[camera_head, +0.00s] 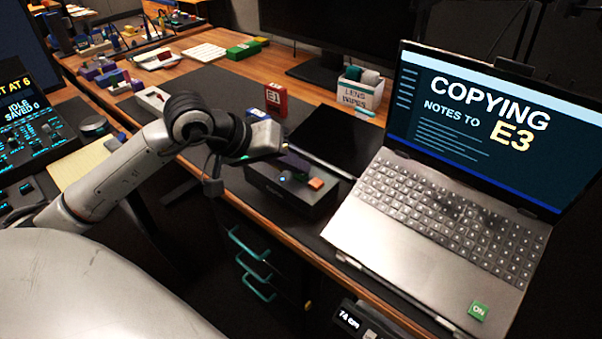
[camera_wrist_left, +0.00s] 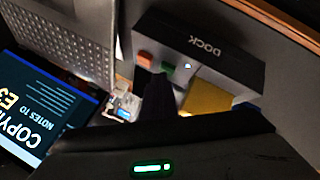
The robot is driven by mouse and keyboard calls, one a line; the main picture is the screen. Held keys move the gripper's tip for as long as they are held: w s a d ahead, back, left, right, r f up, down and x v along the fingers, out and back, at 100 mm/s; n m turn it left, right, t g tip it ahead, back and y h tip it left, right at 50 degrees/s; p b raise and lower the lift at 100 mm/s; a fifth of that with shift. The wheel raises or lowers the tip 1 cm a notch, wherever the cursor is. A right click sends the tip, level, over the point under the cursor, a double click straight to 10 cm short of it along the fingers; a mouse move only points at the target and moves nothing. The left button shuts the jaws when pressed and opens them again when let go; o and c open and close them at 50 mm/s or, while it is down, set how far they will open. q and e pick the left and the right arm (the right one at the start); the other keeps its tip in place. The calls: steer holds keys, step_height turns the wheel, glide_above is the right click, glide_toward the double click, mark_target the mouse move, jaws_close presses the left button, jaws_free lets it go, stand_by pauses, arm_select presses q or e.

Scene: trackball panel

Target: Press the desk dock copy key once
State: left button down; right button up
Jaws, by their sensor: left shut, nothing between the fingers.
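The dark desk dock (camera_head: 272,190) sits on the desk left of the laptop. In the left wrist view its face (camera_wrist_left: 232,66) reads DOCK. An orange key (camera_head: 316,183) is on its top, and it also shows in the left wrist view (camera_wrist_left: 145,60), near a green key (camera_wrist_left: 167,68) and a small lit lamp (camera_wrist_left: 187,66). I cannot read any key label. My left gripper (camera_head: 290,157) is shut and empty over the dock; its dark fingers (camera_wrist_left: 158,97) appear close to the keys. Contact cannot be told. The laptop screen (camera_head: 488,125) reads COPYING NOTES TO E3. My right gripper is not in view.
The laptop keyboard (camera_head: 440,215) lies right of the dock. A black flat pad (camera_head: 345,138) and a red E1 block (camera_head: 276,98) are behind it. A box of lens wipes (camera_head: 360,92) stands farther back. A yellow piece (camera_wrist_left: 207,100) shows beside the fingers.

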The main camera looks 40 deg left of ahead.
arm_select(q)
steer(key=shift+r, duration=0.8)
step_height(320, 180, up, 5)
steer(key=shift+p, duration=1.15)
